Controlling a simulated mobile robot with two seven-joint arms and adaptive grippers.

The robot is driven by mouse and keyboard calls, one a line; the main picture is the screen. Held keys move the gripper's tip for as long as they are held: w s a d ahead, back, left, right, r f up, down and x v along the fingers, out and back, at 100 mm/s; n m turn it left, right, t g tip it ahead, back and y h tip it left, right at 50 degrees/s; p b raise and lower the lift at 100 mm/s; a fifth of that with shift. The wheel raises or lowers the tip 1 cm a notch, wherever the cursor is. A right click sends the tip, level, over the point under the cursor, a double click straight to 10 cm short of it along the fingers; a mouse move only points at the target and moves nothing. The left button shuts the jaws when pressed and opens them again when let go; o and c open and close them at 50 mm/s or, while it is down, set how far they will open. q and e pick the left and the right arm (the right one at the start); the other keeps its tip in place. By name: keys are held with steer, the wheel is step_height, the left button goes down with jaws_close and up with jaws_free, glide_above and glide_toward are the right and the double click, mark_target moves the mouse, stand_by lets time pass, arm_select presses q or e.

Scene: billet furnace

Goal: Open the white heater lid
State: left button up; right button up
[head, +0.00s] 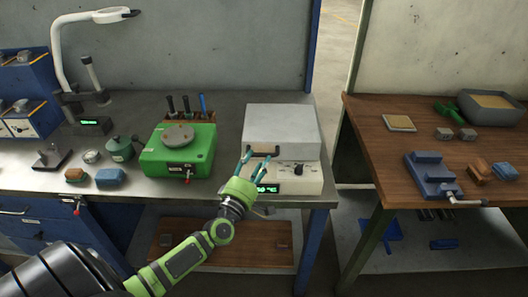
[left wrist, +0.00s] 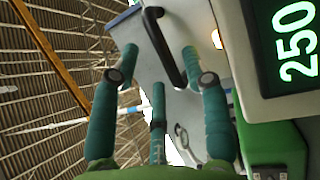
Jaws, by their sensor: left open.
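The white heater (head: 308,182) stands at the front right of the metal bench. Its white lid (head: 282,120) looks shut and carries a dark bar handle (head: 264,150) at the front. My left gripper (head: 256,156) is open in front of the lid, with its teal fingers near the handle and partly over it. In the left wrist view the black handle (left wrist: 165,48) is ahead of the open, empty fingers (left wrist: 163,78). I cannot tell whether a finger touches it. The green display (left wrist: 293,45) reads 250. My right gripper is not in view.
A green hotplate (head: 180,155) stands left of the heater, with a tool rack (head: 190,114) behind it. A lamp (head: 110,15) stands at the back left. A gap separates the bench from the wooden table (head: 365,125) with a blue vise (head: 432,175) at right.

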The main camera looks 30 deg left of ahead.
mark_target(262, 155)
arm_select(q)
steer(key=x, duration=0.2)
steer(key=shift+w, duration=0.45)
steer(key=shift+w+a+r, duration=0.1)
steer(key=shift+w, duration=0.55)
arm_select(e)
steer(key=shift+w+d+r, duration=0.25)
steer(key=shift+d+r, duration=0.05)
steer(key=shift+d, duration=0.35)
arm_select(q)
jaws_close()
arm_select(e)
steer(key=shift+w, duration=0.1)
